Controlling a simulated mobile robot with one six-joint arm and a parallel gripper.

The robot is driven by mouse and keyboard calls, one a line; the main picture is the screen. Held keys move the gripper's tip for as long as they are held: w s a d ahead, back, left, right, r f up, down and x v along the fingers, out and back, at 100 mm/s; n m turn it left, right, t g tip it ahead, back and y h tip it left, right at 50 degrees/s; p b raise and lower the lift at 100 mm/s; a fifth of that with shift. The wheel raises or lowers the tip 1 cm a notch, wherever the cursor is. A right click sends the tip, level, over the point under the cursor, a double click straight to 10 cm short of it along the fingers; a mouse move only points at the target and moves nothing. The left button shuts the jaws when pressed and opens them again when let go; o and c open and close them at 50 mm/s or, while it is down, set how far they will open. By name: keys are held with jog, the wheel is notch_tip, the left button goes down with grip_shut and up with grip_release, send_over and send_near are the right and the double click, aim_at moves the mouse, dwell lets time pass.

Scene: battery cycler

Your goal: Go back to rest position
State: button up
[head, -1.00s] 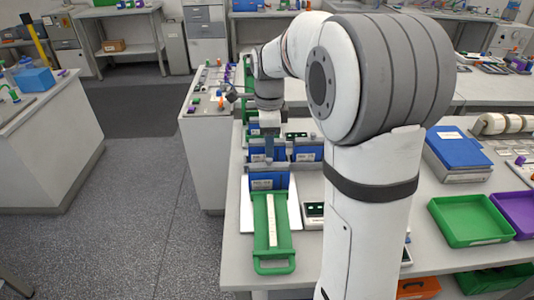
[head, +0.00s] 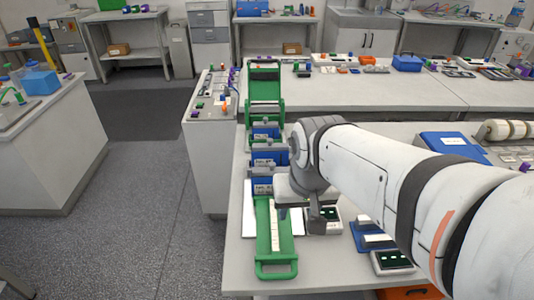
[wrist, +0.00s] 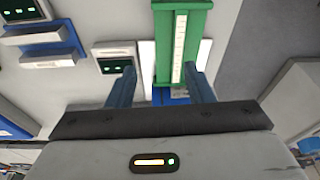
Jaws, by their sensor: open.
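My gripper (head: 298,212) hangs over the bench at the near end of the green battery cycler, beside and above its front green tray (head: 272,268). In the wrist view my gripper (wrist: 162,85) shows two blue fingers spread apart with nothing held between them. The green tray (wrist: 182,45) with its white strip shows beyond the fingers. Several blue modules (head: 262,160) stand in a row behind the tray. A raised green frame (head: 264,72) stands at the far end. My arm hides part of the bench to the right.
Small meters with displays (head: 322,222) sit right of the tray, with a blue-based device (head: 368,238) and another meter (head: 392,262) nearby. A blue box (head: 452,143) lies farther right. The grey floor (head: 150,210) left of the bench is clear.

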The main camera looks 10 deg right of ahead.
jog(key=shift+s+a+f+n, duration=0.3)
jog(key=shift+s+f+n, duration=0.1)
jog(key=shift+s+n, duration=0.3)
dwell(0.8)
jog(key=shift+c, duration=0.2)
